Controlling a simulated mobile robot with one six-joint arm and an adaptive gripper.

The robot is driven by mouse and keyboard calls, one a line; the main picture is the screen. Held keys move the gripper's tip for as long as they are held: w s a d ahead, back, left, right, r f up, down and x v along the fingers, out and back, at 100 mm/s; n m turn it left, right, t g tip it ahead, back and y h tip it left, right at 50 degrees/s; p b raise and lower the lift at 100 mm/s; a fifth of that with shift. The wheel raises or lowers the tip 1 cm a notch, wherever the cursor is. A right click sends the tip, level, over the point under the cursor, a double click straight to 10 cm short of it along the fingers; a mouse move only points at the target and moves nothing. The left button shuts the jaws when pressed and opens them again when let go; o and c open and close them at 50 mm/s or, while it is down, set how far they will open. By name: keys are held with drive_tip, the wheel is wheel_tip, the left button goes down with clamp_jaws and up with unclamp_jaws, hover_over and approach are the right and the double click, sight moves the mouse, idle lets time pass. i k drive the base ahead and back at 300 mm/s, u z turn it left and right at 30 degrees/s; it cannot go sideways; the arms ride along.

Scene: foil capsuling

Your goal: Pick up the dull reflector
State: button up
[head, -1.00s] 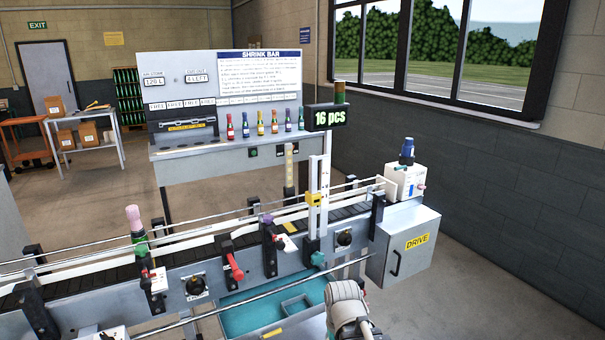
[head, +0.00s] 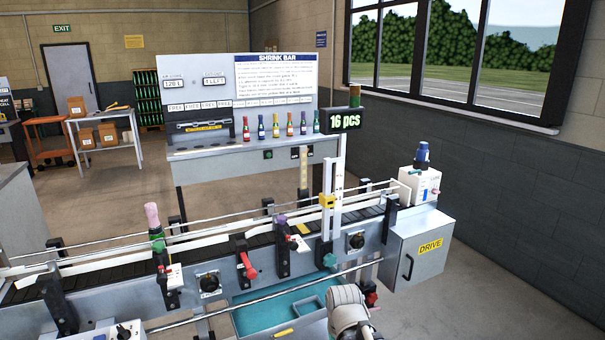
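I cannot make out a dull reflector in the head view; nothing there clearly matches it. A grey-white rounded part of my own arm (head: 348,312) shows at the bottom, right of the middle. The fingers of my gripper do not show, so what it holds cannot be seen.
A conveyor (head: 120,268) with guide rails crosses the view, carrying a green bottle with a pink top (head: 154,226). Below it is a teal tray (head: 250,318). Behind stands the Shrink Bar board (head: 240,80) with several small bottles. A grey drive cabinet (head: 420,250) stands right.

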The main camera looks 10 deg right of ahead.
sight(304, 149)
drive_tip(key=u, duration=0.05)
drive_tip(key=i, duration=0.9)
drive_tip(key=z, duration=0.05)
